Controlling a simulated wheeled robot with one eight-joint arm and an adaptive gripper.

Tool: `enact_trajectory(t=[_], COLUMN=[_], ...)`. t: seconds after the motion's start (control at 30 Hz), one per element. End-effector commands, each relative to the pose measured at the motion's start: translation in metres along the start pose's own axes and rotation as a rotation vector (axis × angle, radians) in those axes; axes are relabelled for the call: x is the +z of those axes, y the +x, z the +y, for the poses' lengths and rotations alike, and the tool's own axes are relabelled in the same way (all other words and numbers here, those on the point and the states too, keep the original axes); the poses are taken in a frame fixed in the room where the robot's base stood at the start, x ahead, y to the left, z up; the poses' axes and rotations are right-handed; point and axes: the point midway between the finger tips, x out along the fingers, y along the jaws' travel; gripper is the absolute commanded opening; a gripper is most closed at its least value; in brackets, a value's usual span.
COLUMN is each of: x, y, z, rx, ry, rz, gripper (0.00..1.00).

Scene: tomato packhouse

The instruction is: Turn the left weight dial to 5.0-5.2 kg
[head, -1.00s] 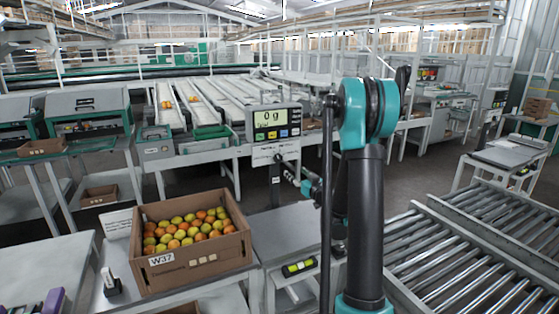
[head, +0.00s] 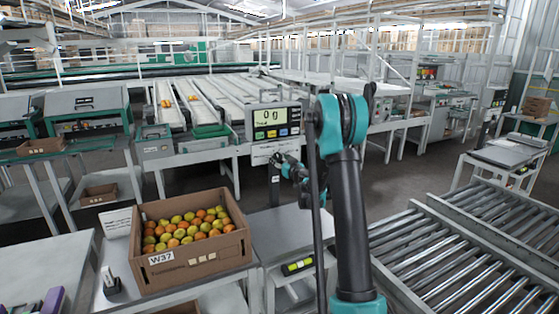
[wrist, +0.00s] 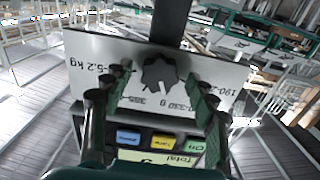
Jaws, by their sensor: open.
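A dark lobed dial (wrist: 160,73) sits on a white label plate (wrist: 222,80), upside down in the wrist view. The plate's print includes "5.2 kg" at the left and other partly hidden ranges; the dial's pointer setting is unclear. My gripper (wrist: 156,84) is open, with one finger on each side of the dial; contact cannot be told. In the head view my gripper (head: 279,160) is at the plate (head: 264,151), below the scale display (head: 273,121), which reads 0 g. The dial is hidden there.
A cardboard box of tomatoes (head: 163,268), marked W37, stands on the bench left of the scale post. A grey platform (head: 280,228) below the scale is bare. Roller conveyors (head: 455,250) lie at the right. Colored buttons (wrist: 165,141) sit close below the fingers.

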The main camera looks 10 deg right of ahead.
Motion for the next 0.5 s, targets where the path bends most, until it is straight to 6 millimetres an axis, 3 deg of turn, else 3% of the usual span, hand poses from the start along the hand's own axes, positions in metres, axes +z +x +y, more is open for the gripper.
enact_trajectory(t=[0.27, 0.5], x=[0.0000, 0.0000], y=[0.0018, 0.0017], z=[-0.0001, 0.0000], rx=[0.000, 0.000], ry=[0.000, 0.000], rz=[0.000, 0.000], gripper=[0.58, 0.31])
